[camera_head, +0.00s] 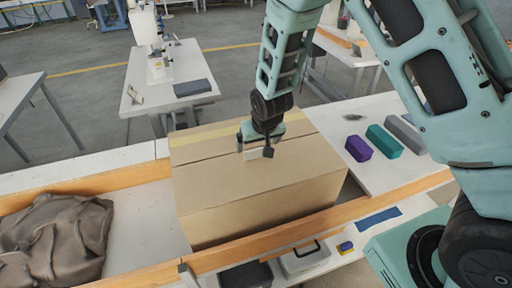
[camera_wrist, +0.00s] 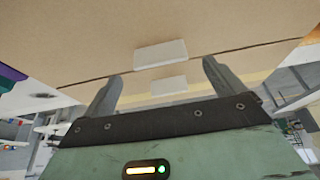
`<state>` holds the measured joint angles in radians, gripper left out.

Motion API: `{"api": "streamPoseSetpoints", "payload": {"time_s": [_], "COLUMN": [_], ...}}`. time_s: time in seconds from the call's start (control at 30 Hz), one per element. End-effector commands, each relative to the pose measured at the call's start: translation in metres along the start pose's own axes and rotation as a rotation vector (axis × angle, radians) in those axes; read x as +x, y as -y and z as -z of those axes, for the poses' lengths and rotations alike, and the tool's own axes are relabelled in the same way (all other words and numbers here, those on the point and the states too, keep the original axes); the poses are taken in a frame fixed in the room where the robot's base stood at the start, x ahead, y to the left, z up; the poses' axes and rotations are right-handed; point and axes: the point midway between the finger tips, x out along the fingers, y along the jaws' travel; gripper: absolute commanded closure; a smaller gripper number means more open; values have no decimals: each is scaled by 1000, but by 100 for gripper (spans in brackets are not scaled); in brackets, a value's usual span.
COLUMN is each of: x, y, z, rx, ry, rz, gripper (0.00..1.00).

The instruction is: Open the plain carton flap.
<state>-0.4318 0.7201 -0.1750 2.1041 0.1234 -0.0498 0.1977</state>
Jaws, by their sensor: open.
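A closed brown carton (camera_head: 260,195) stands on the bench, with a seam between two top flaps. The near flap (camera_head: 225,180) is plain and lies flat; it fills the top of the wrist view (camera_wrist: 80,40). The far flap (camera_head: 205,140) has a yellowish band. A pale tab (camera_wrist: 160,54) sits on the plain flap beside the seam. A second pale tab (camera_wrist: 168,85) is on the banded flap's side. My gripper (camera_head: 255,150) is over the carton top by the tabs, fingers apart and empty. Whether a fingertip touches the carton, I cannot tell.
A crumpled grey-brown cloth (camera_head: 55,240) lies left of the carton. Purple (camera_head: 358,148), teal (camera_head: 384,141) and grey (camera_head: 405,134) blocks lie on the right. A wooden rail (camera_head: 270,240) runs along the near side. A bare bench strip lies left of the carton.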

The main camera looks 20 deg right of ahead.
Motion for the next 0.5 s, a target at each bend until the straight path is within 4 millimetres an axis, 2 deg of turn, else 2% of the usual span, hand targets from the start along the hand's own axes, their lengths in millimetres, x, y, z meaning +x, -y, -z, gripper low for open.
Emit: {"api": "streamPoseSetpoints", "payload": {"time_s": [0.2, 0.5], "x": [32, 54], "y": [0, 0], "z": [0, 0], "rx": [0, -1], "ry": [2, 0], "rz": [-1, 0], "gripper": [5, 5]}}
